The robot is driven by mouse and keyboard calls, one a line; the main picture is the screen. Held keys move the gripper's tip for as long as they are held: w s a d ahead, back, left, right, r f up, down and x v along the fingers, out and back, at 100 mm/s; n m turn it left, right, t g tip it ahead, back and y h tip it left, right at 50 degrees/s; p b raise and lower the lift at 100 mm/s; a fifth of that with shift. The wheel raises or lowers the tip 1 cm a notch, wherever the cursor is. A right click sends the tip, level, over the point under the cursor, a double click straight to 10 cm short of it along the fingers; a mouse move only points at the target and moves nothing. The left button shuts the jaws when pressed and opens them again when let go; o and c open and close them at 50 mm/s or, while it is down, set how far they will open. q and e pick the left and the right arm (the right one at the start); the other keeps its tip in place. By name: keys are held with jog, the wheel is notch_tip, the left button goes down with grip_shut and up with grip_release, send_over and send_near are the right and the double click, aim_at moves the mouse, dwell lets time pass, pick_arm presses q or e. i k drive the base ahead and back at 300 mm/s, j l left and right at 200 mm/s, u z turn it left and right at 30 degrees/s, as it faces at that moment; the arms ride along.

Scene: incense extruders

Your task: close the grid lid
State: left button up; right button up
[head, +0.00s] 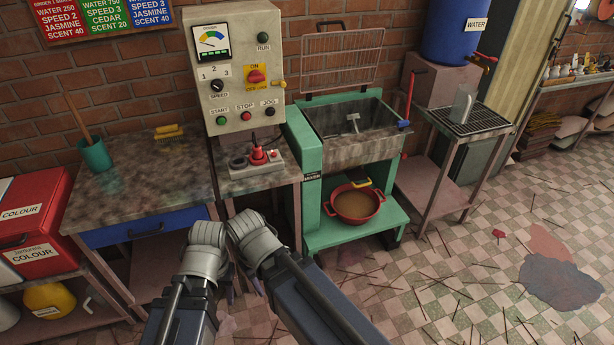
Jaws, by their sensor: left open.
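The grid lid (338,65) is a wire grid in a thin frame. It stands raised, nearly upright, along the back edge of the mixer trough (350,149). The trough's top is open, and a metal paddle (353,122) shows inside. My left gripper (234,287) hangs at the bottom centre, partly hidden between my forearms. It is open, well in front of the mixer and far from the lid. My right wrist shows beside it, but its fingers are hidden behind my arm.
A control box (240,70) stands left of the mixer. A red basin (355,203) sits on the green shelf under the trough. A side stand with a drain grate (470,119) and a red-handled tool (407,98) are at the right. Sticks litter the floor.

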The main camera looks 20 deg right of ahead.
aim_at(309, 94)
jog(key=i+l, duration=0.25)
jog(key=l, duration=0.2)
jog(key=i+l, duration=0.3)
jog(key=l, duration=0.15)
jog(key=i+l, duration=0.25)
jog(key=l, duration=0.2)
jog(key=i+l, duration=0.25)
jog(key=l, duration=0.2)
jog(key=i+l, duration=0.3)
jog(key=l, duration=0.15)
jog(key=i+l, duration=0.25)
jog(key=l, duration=0.2)
